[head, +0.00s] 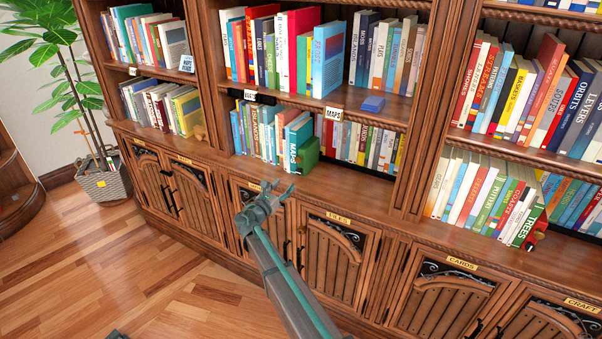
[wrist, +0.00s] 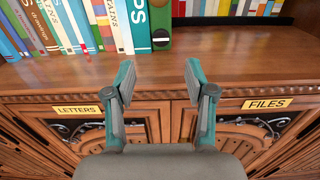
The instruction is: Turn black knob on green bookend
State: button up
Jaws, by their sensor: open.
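The green bookend (head: 309,155) stands on the lower shelf in the head view, at the right end of a row of books. In the wrist view the green bookend (wrist: 160,22) is at the top centre, beside a teal book, and its upper part is cut off. My gripper (head: 272,192) is open and empty, below and to the left of the bookend in the head view. In the wrist view its fingers (wrist: 158,82) are spread in front of the shelf edge, apart from the bookend.
Books line the shelves around the bookend. The wooden ledge (wrist: 240,68) in front of it is clear. Cabinet doors with FILES (wrist: 267,104) and LETTERS (wrist: 77,111) labels are below. A blue box (head: 373,103) sits on the shelf above. A potted plant (head: 105,183) stands left.

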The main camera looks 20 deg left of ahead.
aim_at(298, 172)
jog(key=w+p, duration=0.1)
jog(key=w, duration=0.2)
jog(key=w+d+p, duration=0.1)
jog(key=w, duration=0.3)
jog(key=w+p, duration=0.1)
jog(key=w, duration=0.2)
jog(key=shift+w+d+f+p, duration=0.1)
jog(key=shift+w+d+p, duration=0.2)
jog(key=shift+w, duration=0.05)
grip_shut()
